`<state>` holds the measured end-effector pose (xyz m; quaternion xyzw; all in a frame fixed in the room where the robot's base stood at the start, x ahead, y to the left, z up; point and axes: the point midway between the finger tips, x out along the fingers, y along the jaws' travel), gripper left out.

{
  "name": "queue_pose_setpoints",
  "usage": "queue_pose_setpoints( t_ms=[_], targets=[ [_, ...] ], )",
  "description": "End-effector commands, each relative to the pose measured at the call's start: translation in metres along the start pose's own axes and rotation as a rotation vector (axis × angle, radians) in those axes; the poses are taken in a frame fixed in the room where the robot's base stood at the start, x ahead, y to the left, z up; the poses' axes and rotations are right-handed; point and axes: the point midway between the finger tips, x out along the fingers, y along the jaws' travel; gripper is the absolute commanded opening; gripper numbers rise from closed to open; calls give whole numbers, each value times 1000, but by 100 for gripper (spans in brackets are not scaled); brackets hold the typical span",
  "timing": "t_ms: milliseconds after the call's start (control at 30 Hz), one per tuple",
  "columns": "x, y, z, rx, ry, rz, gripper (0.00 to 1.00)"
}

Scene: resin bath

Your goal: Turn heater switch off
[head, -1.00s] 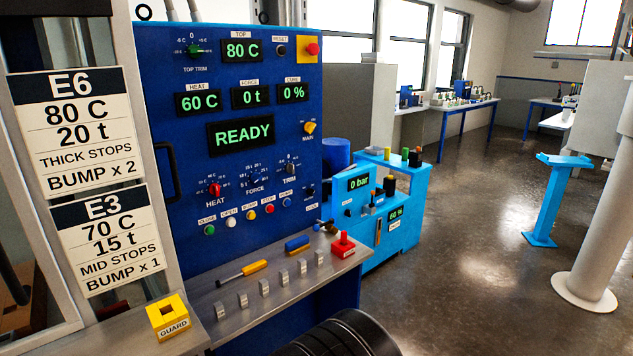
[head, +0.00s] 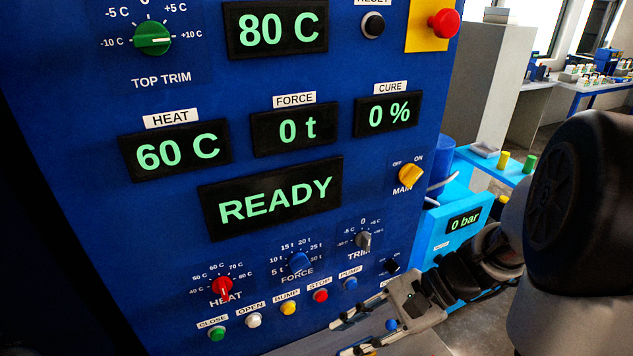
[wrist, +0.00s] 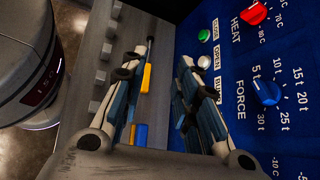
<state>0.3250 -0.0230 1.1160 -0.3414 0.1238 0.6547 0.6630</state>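No label reading "heater" is legible in either view. The blue control panel (head: 90,85) carries a red HEAT knob (head: 222,290), which also shows at the top of the wrist view (wrist: 253,14). A small black switch (head: 391,266) sits at the panel's lower right, its label mostly covered by my gripper or arm. A yellow MAIN switch (head: 410,175) points toward ON. My gripper (head: 338,338) is open and empty, low in front of the panel, below the button row. The wrist view shows its two fingers apart (wrist: 167,52), touching nothing that I can see.
A light-blue cart (head: 443,240) with a "0 bar" display stands to the right, partly behind my arm. A grey shelf (wrist: 82,105) with several metal tabs and yellow and blue handles lies below the panel. A red button on a yellow plate (head: 444,24) is at upper right.

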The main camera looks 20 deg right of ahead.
Motion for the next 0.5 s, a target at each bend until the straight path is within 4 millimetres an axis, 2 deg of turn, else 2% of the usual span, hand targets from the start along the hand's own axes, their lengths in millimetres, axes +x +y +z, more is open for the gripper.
queue_pose_setpoints(
  t_ms=[33,133,267,367,500],
  targets=[
    [-10,-7,-13,144,-67,-85,28],
    [-28,-20,-45,405,-199,-267,28],
    [-57,-24,-98,726,-380,-520,28],
    [-80,-14,-142,946,-521,-719,28],
    [-103,14,-196,1182,-699,-962,28]
  ],
)
